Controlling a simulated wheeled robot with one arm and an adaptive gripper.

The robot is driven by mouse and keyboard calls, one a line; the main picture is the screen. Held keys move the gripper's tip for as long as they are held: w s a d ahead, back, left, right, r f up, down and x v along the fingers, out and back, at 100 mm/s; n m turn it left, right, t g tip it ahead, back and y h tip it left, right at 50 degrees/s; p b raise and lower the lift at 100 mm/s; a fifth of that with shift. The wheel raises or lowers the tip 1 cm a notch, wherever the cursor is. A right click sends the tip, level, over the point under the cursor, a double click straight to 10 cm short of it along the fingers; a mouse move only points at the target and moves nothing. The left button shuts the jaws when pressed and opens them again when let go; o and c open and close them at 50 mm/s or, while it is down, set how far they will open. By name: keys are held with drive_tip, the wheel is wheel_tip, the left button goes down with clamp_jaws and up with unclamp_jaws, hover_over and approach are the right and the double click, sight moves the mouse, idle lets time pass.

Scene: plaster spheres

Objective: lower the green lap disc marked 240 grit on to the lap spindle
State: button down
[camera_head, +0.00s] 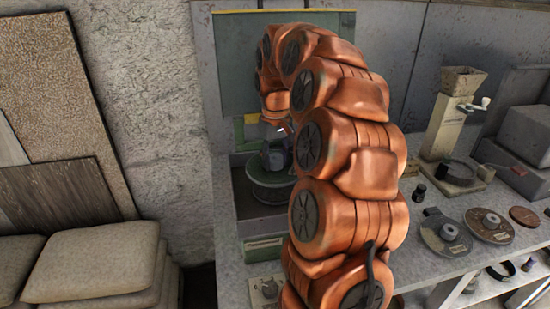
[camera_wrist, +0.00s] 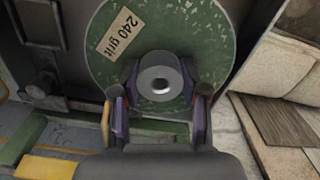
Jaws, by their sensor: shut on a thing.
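The green lap disc (camera_wrist: 192,28) carries a paper label reading 240 grit and fills the upper middle of the wrist view. My gripper (camera_wrist: 161,88) is shut on the disc's grey centre hub (camera_wrist: 160,76), one finger on each side. In the head view the green disc (camera_head: 268,192) hangs below my gripper (camera_head: 276,152), inside or just above a grey open-fronted housing (camera_head: 226,212), looking about level. The lap spindle is not visible in either view. I cannot tell the gap beneath the disc.
My arm covers the middle of the head view. On the bench at right lie several loose discs (camera_head: 490,224), small dark pots and a pale hopper machine (camera_head: 446,118). Boards (camera_head: 60,90) and stacked pale sacks (camera_head: 95,262) stand at left. The housing walls are close around the disc.

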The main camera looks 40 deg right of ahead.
drive_tip(key=shift+f+b, duration=1.6)
drive_tip(key=shift+f, duration=1.4)
drive_tip(key=c, duration=0.5)
unclamp_jaws()
drive_tip(key=shift+r, duration=0.15)
drive_tip(key=shift+r+p, duration=0.5)
drive_tip(key=shift+r, duration=1.35)
